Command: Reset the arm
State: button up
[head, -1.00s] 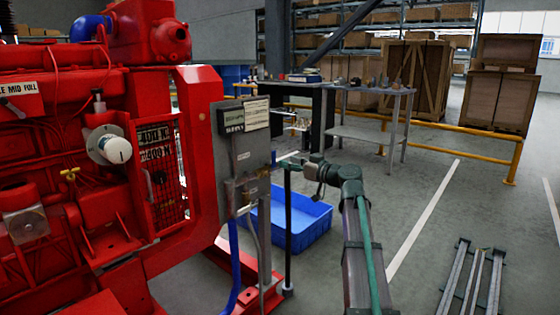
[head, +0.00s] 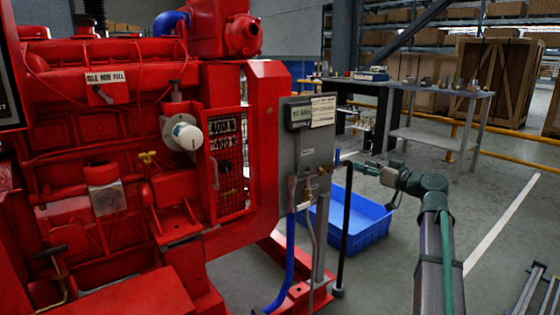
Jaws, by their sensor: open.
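My arm (head: 433,225) rises from the lower right in the head view. It bends at a dark green joint, and its end reaches left toward the grey control box. My gripper (head: 352,163) is small in the picture, at the far end of the arm, above the blue bin. Its jaws look apart and nothing shows between them. In the picture it lies just right of the control box; whether it touches anything is hard to tell.
The red diesel pumpset (head: 130,150) fills the left. A grey control box (head: 308,135) stands at its right end, beside a black upright post (head: 346,230). A blue bin (head: 360,222) sits on the floor. A grey workbench (head: 425,137) and wooden crates (head: 495,80) stand behind.

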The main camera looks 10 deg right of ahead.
jog(key=s+a+f+m+g+h+p, duration=0.1)
jog(key=s+f+m+g+h+p, duration=0.15)
jog(key=f, duration=0.95)
jog(key=s+a+f+m+g+h+p, duration=0.15)
jog(key=f+m+g+p, duration=0.25)
jog(key=f, duration=0.8)
jog(key=s+a+f+m+g+h+p, duration=0.1)
jog(key=s+a+f+g+p, duration=0.35)
jog(key=s+f+p, duration=0.45)
jog(key=s+a+f+m+g+h+p, duration=0.1)
jog(key=s+a+f+g+p, duration=0.3)
jog(key=s+f, duration=0.55)
jog(key=s+a+r+n+g+h+p, duration=0.1)
jog(key=s+a+r+g+p, duration=0.1)
jog(key=s+p, duration=0.5)
jog(key=s+a+r+n+g+h+p, duration=0.1)
jog(key=s+p, duration=0.6)
jog(key=s, duration=0.9)
jog(key=s+a+r+n+g+h+p, duration=0.1)
jog(key=s+a+r+g+p, duration=0.2)
jog(key=s, duration=0.9)
jog(key=a+g+p, duration=0.1)
jog(key=a+p, duration=0.2)
jog(key=p, duration=0.1)
jog(key=shift+s+r+n+p, duration=0.3)
jog(key=shift+s+n+p, duration=0.05)
jog(key=shift+p, duration=0.05)
